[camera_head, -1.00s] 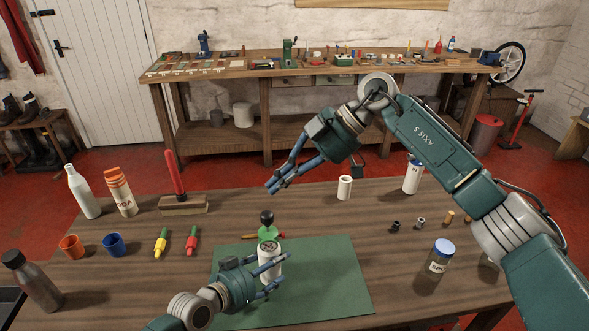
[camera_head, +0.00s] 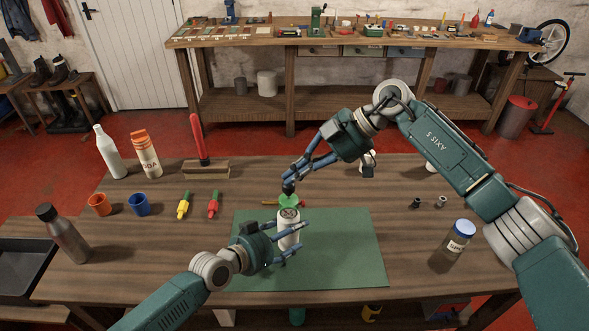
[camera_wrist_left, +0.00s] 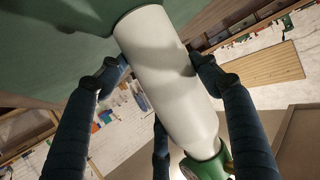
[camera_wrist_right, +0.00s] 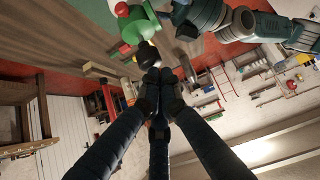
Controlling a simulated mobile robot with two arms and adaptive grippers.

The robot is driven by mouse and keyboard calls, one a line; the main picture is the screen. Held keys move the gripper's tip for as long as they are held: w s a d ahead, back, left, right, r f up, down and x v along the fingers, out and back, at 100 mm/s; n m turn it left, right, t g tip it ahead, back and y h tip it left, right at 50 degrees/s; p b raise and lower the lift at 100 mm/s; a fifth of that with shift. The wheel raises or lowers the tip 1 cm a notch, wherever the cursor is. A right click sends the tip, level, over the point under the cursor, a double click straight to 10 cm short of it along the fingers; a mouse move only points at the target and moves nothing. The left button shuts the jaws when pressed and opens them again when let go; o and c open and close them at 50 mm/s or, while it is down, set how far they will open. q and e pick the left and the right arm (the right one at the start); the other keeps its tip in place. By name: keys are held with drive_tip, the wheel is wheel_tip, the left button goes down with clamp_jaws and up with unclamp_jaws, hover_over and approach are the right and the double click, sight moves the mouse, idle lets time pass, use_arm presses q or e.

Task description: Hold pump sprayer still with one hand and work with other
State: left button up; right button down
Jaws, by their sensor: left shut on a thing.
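The pump sprayer has a white body (camera_head: 289,236) with a green collar (camera_head: 289,201) and a black knob (camera_wrist_right: 148,53) on top. It stands upright on the green mat (camera_head: 345,262). My left gripper (camera_head: 300,240) is shut around the body from the left; the white body (camera_wrist_left: 168,75) also shows between its fingers in the left wrist view. My right gripper (camera_head: 291,184) reaches down from the upper right. Its fingertips are together, right at the black knob, and partly hide it in the head view. I cannot tell whether they touch it.
A red-handled brush (camera_head: 204,165), orange cup (camera_head: 99,204), blue cup (camera_head: 139,204), yellow item (camera_head: 184,205) and red item (camera_head: 214,205) stand or lie left of the mat. A metal bottle (camera_head: 62,234) is at far left. A blue-lidded jar (camera_head: 457,243) is at right.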

drive_tip(key=shift+f, duration=0.75)
drive_tip(key=shift+d, duration=0.1)
drive_tip(key=a+r+v, duration=0.2)
drive_tip(key=v, duration=1.1)
drive_tip(key=shift+a+r, duration=0.1)
drive_tip(key=shift+a, duration=0.05)
